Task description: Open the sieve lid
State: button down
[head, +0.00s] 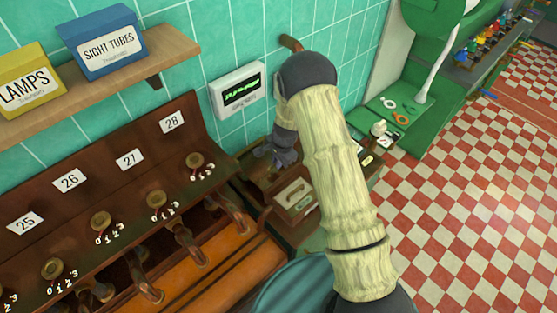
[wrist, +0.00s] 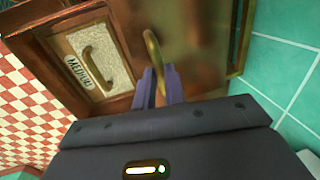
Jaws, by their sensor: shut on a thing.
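My gripper (wrist: 160,78) has its two purple fingers closed around a curved brass handle (wrist: 151,48) in the wrist view. The handle stands on a brown lid-like panel (wrist: 205,50) beside the tiled wall. Whether this panel is lifted cannot be told. A pale mesh panel (wrist: 108,88) with its own brass handle and a label reading "MEDIUM" lies to the left in a wooden frame. In the head view my gripper (head: 279,156) is at the wooden box below the wall display, and the held handle is hidden there. The labelled panel (head: 295,189) shows just below it.
A white wall display (head: 239,91) hangs close to my arm. A wooden bench with numbered dials (head: 157,197) runs along the left.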

jog(key=c, duration=1.5)
grip_release()
jog(key=shift+w, duration=0.15)
jog(key=shift+a, duration=0.2)
jog(key=shift+d+r, duration=0.1)
jog(key=shift+d, duration=0.05)
jog(key=shift+d+r+b, duration=0.15)
jog(key=shift+r+b, duration=0.15)
jog(key=shift+r, duration=0.25)
jog(key=s+r+b, duration=0.1)
jog(key=r, duration=0.4)
jog(key=s+d+r+b, duration=0.1)
jog(key=r, duration=0.4)
jog(key=s+r+b, duration=0.1)
jog(key=r, duration=0.4)
jog(key=shift+d+r+b, duration=0.25)
jog(key=shift+r+b, duration=0.15)
